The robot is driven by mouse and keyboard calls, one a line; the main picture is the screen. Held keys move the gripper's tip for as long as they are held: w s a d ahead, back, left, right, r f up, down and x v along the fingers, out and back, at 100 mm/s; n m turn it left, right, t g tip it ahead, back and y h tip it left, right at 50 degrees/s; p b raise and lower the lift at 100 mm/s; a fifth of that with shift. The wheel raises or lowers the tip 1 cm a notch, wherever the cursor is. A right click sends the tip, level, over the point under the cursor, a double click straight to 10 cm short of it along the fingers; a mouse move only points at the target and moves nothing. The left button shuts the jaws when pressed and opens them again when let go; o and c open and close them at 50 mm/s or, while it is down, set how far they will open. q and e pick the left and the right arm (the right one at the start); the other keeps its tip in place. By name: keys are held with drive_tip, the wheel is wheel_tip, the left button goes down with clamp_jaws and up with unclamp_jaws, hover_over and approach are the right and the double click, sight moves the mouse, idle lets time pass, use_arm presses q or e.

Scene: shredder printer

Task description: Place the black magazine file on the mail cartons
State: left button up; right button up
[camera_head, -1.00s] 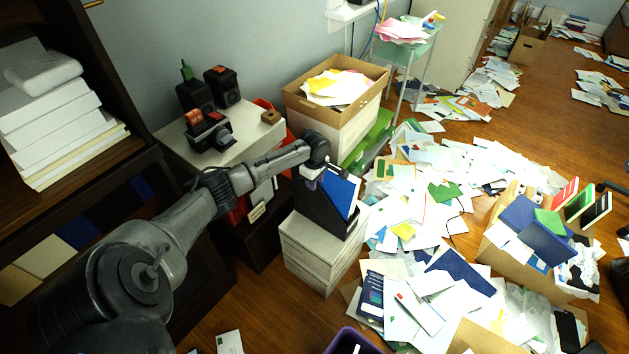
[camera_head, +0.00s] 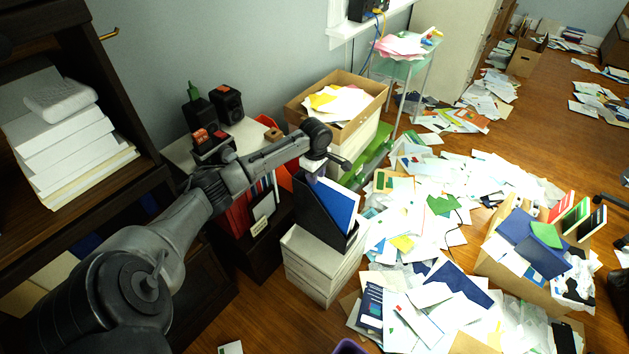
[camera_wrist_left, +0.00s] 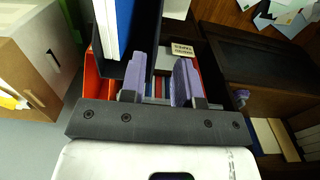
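The black magazine file (camera_head: 313,213), with blue and white folders in it, stands upright on the stacked white mail cartons (camera_head: 318,271) and appears to rest on them. My left gripper (camera_head: 312,172) is just above the file's back upper edge. In the left wrist view, its two purple-padded fingers (camera_wrist_left: 161,84) are spread apart with nothing clamped between them. The file (camera_wrist_left: 145,40) shows there beyond the left finger, very close to it; I cannot tell if they touch. My right gripper is in neither view.
A dark cabinet with red files (camera_head: 238,215) stands left of the cartons. An open brown box of papers (camera_head: 375,88) is behind. Loose papers (camera_head: 430,215) cover the floor at right. A dark shelf (camera_head: 135,150) borders the left.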

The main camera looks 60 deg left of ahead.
use_arm(q)
drive_tip(key=s+d+f+m, duration=0.4)
drive_tip(key=d+m, duration=0.1)
drive_tip(key=d, duration=0.4)
drive_tip(key=s+d+f+m, duration=0.4)
drive_tip(key=d+f+m, duration=0.1)
drive_tip(key=d, duration=0.4)
drive_tip(key=s+d+f+m, duration=0.3)
drive_tip(key=d+f+m, duration=0.15)
drive_tip(key=d, duration=0.35)
drive_tip(key=s+d+r+m+t, duration=0.1)
drive_tip(key=s+d+r+m, duration=0.3)
drive_tip(key=s+d+m, duration=0.1)
drive_tip(key=s+d+r+m+t, duration=0.2)
drive_tip(key=s+d+r+m, duration=0.2)
drive_tip(key=s+d, duration=0.3)
drive_tip(key=shift+s+m+t, duration=0.3)
drive_tip(key=shift+s+m, duration=0.45)
drive_tip(key=shift+s, duration=0.25)
drive_tip(key=shift+r, duration=0.1)
wheel_tip(320, 180, up, 44)
drive_tip(key=p, duration=4.4)
